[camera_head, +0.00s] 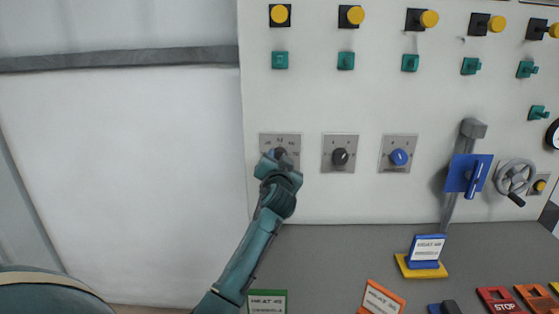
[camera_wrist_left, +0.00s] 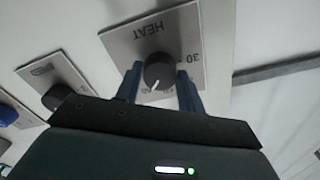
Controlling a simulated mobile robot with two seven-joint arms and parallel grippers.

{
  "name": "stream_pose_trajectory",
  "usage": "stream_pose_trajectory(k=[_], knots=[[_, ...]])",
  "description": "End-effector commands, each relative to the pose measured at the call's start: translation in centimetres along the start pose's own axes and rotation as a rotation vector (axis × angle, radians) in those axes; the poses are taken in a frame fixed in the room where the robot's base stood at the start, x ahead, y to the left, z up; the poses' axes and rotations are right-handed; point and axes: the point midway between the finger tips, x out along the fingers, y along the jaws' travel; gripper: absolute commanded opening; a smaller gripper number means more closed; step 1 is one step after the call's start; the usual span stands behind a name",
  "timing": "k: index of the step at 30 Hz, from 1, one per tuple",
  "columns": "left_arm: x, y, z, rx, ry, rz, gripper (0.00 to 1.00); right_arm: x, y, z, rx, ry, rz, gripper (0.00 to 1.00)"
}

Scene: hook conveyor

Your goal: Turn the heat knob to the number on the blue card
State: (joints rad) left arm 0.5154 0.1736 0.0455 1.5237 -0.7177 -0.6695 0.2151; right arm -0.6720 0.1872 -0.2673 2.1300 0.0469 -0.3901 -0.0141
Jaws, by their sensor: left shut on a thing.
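The heat knob (camera_wrist_left: 158,72) is black and round with a white pointer line. It sits on a grey metal plate (camera_wrist_left: 124,44) marked HEAT, upside down in the left wrist view, with a 30 at its right. The pointer slants down-left in that view; the number beside it is partly hidden. My left gripper (camera_wrist_left: 157,78) is shut on the knob, one blue finger on each side. In the head view my left gripper (camera_head: 278,157) covers most of the knob at the leftmost plate (camera_head: 289,139). The blue card (camera_head: 429,248) stands on the counter; its print is too small to read.
A black knob (camera_head: 340,156) and a blue knob (camera_head: 399,157) are right of the heat plate. A blue lever plate (camera_head: 466,175) and handwheel (camera_head: 514,178) are further right. Green (camera_head: 267,301) and orange (camera_head: 381,298) cards stand in front.

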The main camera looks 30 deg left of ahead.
Motion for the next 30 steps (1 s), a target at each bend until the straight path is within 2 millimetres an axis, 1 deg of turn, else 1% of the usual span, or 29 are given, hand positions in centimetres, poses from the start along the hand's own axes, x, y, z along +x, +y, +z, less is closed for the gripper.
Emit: stream_pose_trajectory(k=[6,7,14,15,23,26,29,30], knots=[[0.0,0.1,0.1,0.0,-0.002,0.001,0.16,0.0,0.0,0.0,0.001,0.0,0.001,0.36],[0.0,0.1,0.1,0.0,-0.002,0.001,0.4,0.0,0.0,0.0,0.002,0.0,0.001,0.36],[0.0,0.1,0.1,-0.001,-0.001,0.001,0.59,0.1,0.0,-0.1,0.007,0.002,0.003,0.36],[0.0,0.0,0.1,-0.002,-0.001,0.001,0.6,0.1,0.0,-0.1,0.008,0.002,0.003,0.36],[-0.2,0.0,0.0,-0.002,0.0,0.001,0.6,0.1,0.0,-0.1,0.009,0.002,0.004,0.36],[-1.0,0.1,0.1,-0.002,0.0,0.001,0.6,0.1,0.0,0.0,0.009,0.002,0.004,0.36],[-2.4,0.1,0.1,-0.003,0.0,0.002,0.6,0.2,0.0,0.1,0.01,0.003,0.004,0.36],[-3.2,0.1,0.1,-0.004,0.0,0.003,0.6,0.2,0.1,0.1,0.011,0.003,0.004,0.36]])
